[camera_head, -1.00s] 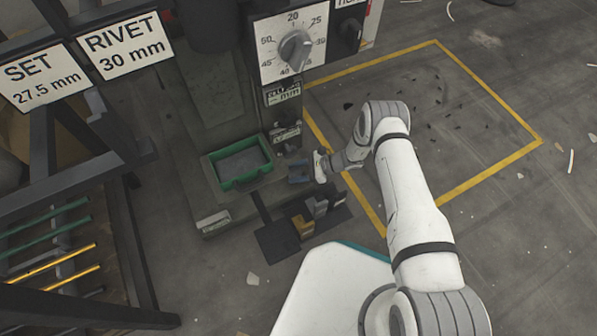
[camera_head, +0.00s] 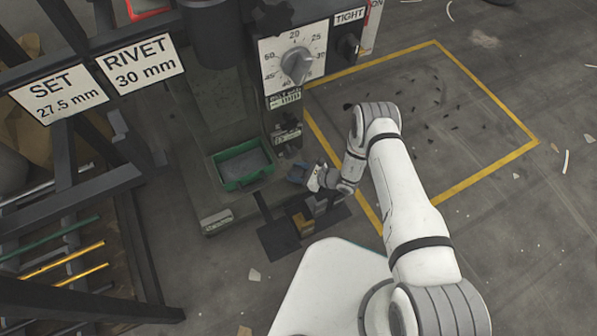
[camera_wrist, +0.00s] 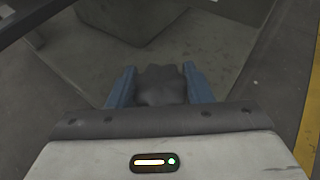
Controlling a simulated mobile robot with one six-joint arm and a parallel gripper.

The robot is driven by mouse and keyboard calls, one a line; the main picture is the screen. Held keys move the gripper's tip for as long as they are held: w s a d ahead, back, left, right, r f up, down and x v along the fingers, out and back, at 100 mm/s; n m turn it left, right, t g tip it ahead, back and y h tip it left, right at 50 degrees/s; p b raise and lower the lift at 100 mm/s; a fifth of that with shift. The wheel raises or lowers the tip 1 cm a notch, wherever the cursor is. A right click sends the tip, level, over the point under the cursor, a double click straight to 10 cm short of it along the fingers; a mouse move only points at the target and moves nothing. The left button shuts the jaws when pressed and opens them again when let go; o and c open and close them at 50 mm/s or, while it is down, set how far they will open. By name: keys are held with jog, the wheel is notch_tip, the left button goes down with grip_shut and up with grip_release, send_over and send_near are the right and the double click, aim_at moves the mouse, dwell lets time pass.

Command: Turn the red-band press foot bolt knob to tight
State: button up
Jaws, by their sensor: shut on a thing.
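My gripper (camera_head: 298,174) is low at the right side of the press, beside the green tray. In the wrist view its two blue fingers (camera_wrist: 161,88) are closed on the sides of a dark grey lobed knob (camera_wrist: 161,84), near the foot of the press. In the head view the fingers and wrist hide this knob. The press (camera_head: 215,110) carries a white dial (camera_head: 297,62) with a grey pointer. A TIGHT label (camera_head: 349,16) sits above a black knob (camera_head: 349,46) at its upper right, well away from my gripper. I cannot make out the knob's own marks.
A green-rimmed tray (camera_head: 241,184) sits on the press, left of my gripper. A dark plate with small blocks (camera_head: 304,222) lies just below it. A rack with SET and RIVET signs (camera_head: 140,62) stands at left. Yellow-lined floor (camera_head: 430,130) at right is mostly clear.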

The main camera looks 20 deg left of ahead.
jog(key=shift+s+f, duration=0.1)
jog(key=shift+s, duration=0.25)
jog(key=o, duration=0.7)
jog(key=shift+o, duration=1.4)
jog(key=shift+w, duration=0.15)
jog(key=p+v, duration=0.2)
jog(key=v, duration=0.5)
jog(key=shift+d+p, duration=0.35)
jog(key=shift+p, duration=0.05)
jog(key=shift+w+r, duration=0.1)
jog(key=shift+r, duration=0.15)
